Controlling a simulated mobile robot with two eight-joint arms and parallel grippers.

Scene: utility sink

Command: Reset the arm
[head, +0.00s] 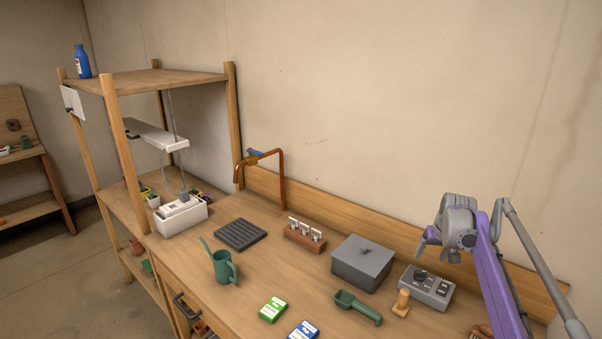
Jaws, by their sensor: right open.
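My right arm, purple and grey, comes in from the lower right of the head view. My right gripper (437,249) is open and empty, with its fingers pointing down and left. It shows in front of the back board, above and behind the grey control box (427,288) in the picture. I cannot tell its exact height over the bench. My left gripper is not in view.
The wooden bench (200,272) holds a grey lidded box (361,263), a green scoop (357,306), a wooden stamp-like piece (401,303), seed packets (272,309), a green watering can (223,267), a black tray (240,235) and a copper faucet (282,175). Shelving stands left.

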